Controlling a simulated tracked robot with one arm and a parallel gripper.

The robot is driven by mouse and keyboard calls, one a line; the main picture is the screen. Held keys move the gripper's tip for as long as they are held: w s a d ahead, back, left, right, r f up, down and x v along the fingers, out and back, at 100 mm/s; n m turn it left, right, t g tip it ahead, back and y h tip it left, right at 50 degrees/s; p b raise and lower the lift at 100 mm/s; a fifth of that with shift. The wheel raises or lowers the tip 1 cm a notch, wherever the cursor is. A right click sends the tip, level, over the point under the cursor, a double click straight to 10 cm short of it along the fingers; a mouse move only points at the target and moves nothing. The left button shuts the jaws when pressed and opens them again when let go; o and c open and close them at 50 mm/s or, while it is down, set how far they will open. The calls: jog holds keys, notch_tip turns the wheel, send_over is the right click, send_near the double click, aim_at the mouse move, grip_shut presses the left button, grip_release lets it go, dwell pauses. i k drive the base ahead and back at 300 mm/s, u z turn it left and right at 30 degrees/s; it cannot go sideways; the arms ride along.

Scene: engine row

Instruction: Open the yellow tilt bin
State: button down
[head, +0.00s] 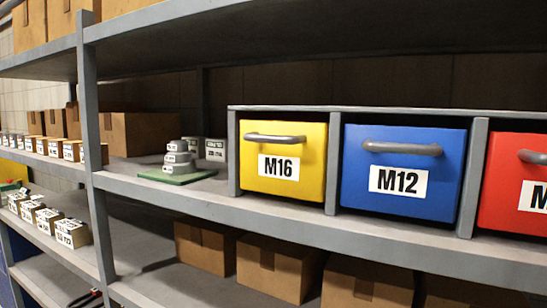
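The yellow tilt bin (312,178) sits in the left compartment of a grey bin frame on the middle shelf. Its front is upright and looks shut. It has a grey bar handle (275,139) near its top and a white label reading M16 (278,167). My gripper is not in the head view, so whether it is open or holds anything is not shown.
A blue bin (437,200) marked M12 and a partly cut-off red bin (508,195) stand to the right. Grey stacked pieces (179,157) on a green plate (170,179) stand left. Cardboard boxes (272,268) fill the lower shelf. A grey upright post (90,125) stands left.

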aim_at(286, 158)
jog(key=k, duration=1.25)
jog(key=z, duration=0.3)
jog(key=i, duration=1.95)
jog(key=u, duration=0.45)
